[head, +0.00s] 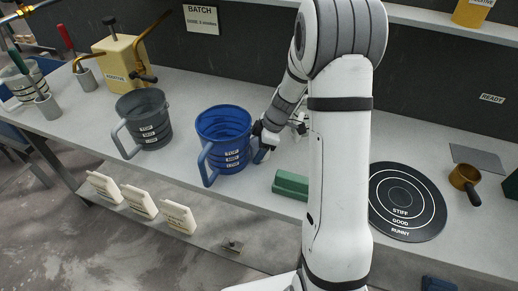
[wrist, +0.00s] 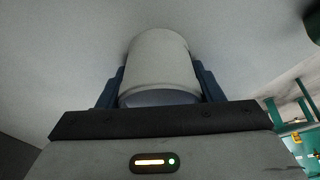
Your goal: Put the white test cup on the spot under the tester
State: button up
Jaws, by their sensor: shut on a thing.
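The white test cup (wrist: 160,62) is between the two dark blue fingers of my gripper (wrist: 159,78) in the wrist view. The gripper is shut on it, and a pale grey surface lies beyond. In the head view my gripper (head: 262,154) is low over the bench, just right of the blue jug; I cannot tell whether it touches the jug. I cannot make out the cup there. A black disc (head: 384,218) with white rings marked STIFF, GOOD and RUNNY lies right of my arm. I cannot clearly identify the tester or the spot under it.
The blue jug (head: 232,166) and a grey jug (head: 157,143) stand to the left. A green block (head: 291,184) lies near the front edge, partly behind my arm. A brass pan (head: 463,178) sits at the right. Pale cards (head: 139,200) stand along the front left.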

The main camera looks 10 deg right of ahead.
aim_at(256, 144)
jog(key=shift+d+r, duration=0.1)
jog(key=shift+r, duration=0.05)
jog(key=shift+s+d+r+b, duration=0.1)
jog(key=shift+r+b, duration=0.15)
jog(key=shift+b, duration=0.2)
jog(key=r, duration=0.4)
jog(key=r+b, duration=0.1)
jog(key=r, duration=0.1)
jog(key=shift+s+d+r, duration=0.1)
jog(key=shift+s+d, duration=0.15)
jog(key=shift+d, duration=0.1)
jog(key=s+d+b, duration=0.3)
jog(key=s+d, duration=0.7)
jog(key=d, duration=0.5)
jog(key=shift+s+d, duration=0.2)
jog(key=shift+d, duration=0.1)
